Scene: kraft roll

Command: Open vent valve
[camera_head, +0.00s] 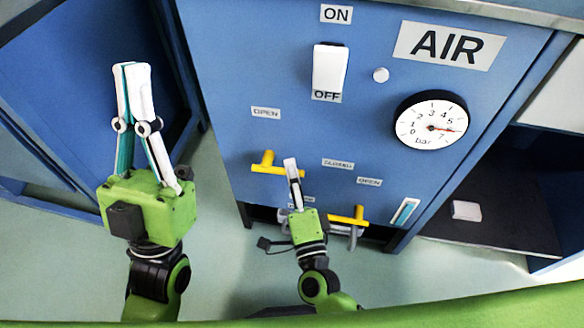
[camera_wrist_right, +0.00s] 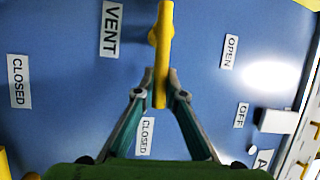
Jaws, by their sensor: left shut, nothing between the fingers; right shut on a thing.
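The vent valve has a yellow lever (camera_head: 268,168) on the blue panel, lying roughly level and pointing right in the head view. In the right wrist view the lever (camera_wrist_right: 164,40) runs from its pivot down between my fingers, near the VENT label (camera_wrist_right: 112,28). Its free end points toward a CLOSED label (camera_wrist_right: 145,136); the OPEN label (camera_head: 266,113) is above it in the head view. My right gripper (camera_head: 291,166) is shut on the lever's free end; its tips also show in the wrist view (camera_wrist_right: 161,88). My left gripper (camera_head: 132,68) is shut and empty, left of the panel.
A second yellow handle (camera_head: 347,218) sits lower right on the panel, near my right gripper. A white ON/OFF switch (camera_head: 329,68) and a pressure gauge (camera_head: 431,120) are higher up. A dark shelf (camera_head: 490,228) is at the right.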

